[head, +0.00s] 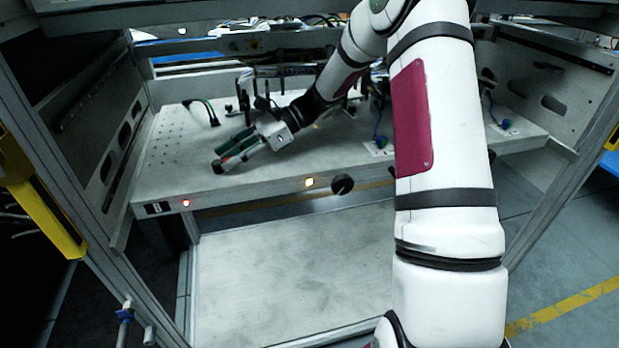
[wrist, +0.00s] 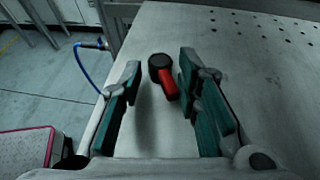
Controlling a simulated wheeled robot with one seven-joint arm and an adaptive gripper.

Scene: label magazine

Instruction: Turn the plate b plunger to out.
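A small red handle with a round black end (wrist: 170,88) stands out at the bench top near its front left. It also shows in the head view as a red and black piece (head: 218,167) at my fingertips. No label is readable, so I cannot tell if it is the plate b plunger. My gripper (head: 228,155) is low over the bench's left front. In the wrist view my gripper (wrist: 152,85) is open, with one green finger on each side of the red handle. A gap shows on both sides, wider on the left.
Fixtures with cables stand behind my gripper. Blue-green knobs (head: 505,124) sit at the right. Frame posts flank the bench.

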